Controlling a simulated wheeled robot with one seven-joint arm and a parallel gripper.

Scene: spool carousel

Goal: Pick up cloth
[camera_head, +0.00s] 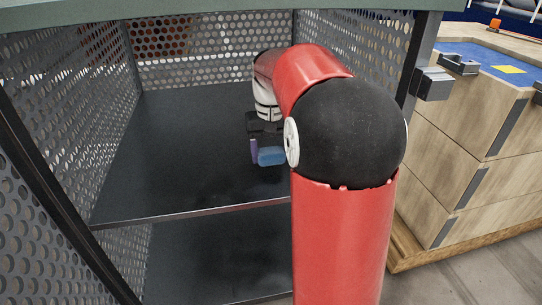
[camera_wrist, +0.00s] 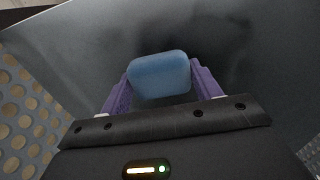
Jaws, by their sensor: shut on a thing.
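My gripper (camera_wrist: 160,85) has purple fingers, and they are shut on a blue, rounded block-like thing (camera_wrist: 159,74), which I take to be the cloth. In the wrist view the blue thing sits between the two fingers, near the top middle. In the head view my gripper (camera_head: 260,152) is inside the shelf unit, over the dark upper shelf (camera_head: 170,150). The blue thing shows there too (camera_head: 271,156), low at the gripper's end. I cannot tell whether it touches the shelf. My red arm hides part of the shelf's right side.
Perforated grey metal walls (camera_head: 70,110) enclose the shelf at left, back and right. A lower shelf (camera_head: 215,260) lies beneath. The upper shelf's left part is bare. A wooden cabinet (camera_head: 465,150) with a blue top stands at the right.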

